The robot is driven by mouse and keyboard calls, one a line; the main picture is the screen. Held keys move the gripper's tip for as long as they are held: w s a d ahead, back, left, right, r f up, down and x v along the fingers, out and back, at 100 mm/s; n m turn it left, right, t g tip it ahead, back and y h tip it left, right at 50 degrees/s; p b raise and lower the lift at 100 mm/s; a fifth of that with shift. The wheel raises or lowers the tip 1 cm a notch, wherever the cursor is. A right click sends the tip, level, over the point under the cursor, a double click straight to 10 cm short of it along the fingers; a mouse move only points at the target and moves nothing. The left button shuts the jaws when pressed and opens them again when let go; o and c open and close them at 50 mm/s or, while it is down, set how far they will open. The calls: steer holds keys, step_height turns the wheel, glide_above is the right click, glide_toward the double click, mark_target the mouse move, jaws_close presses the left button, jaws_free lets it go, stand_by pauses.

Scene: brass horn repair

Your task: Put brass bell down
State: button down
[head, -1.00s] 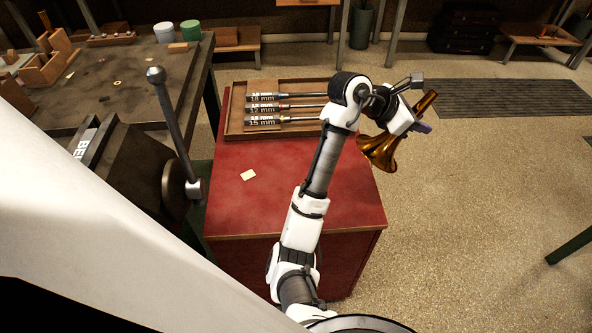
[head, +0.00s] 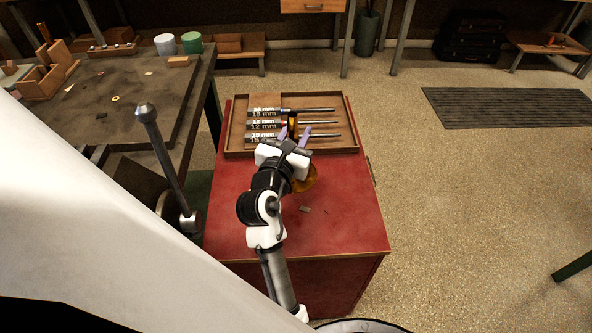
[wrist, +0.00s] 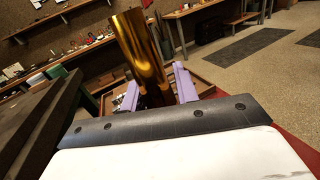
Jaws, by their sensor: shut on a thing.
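The brass bell (head: 305,181) is a golden brown horn piece with a wide flare and a narrow tube. In the head view it is over the red cabinet top (head: 345,215), its flare partly hidden behind my wrist. My gripper (head: 294,135) is shut on the bell, with a purple finger on either side of it. In the wrist view the bell's tube (wrist: 138,48) stands up, slightly tilted, between the purple fingers of my gripper (wrist: 157,90). I cannot tell whether the flare touches the cabinet top.
A wooden tray (head: 352,135) with several labelled metal rods lies at the back of the cabinet, close to my fingers. A small grey piece (head: 305,209) lies on the red top. The front right of the top is clear. A workbench (head: 150,95) stands to the left.

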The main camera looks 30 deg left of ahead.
step_height(320, 180, down, 12)
steer(key=b, duration=0.1)
steer(key=c, duration=1.1)
jaws_free()
steer(key=shift+o, duration=0.2)
steer(key=b+v, duration=0.2)
steer(key=v, duration=1)
steer(key=shift+b, duration=0.4)
steer(key=shift+f, duration=0.1)
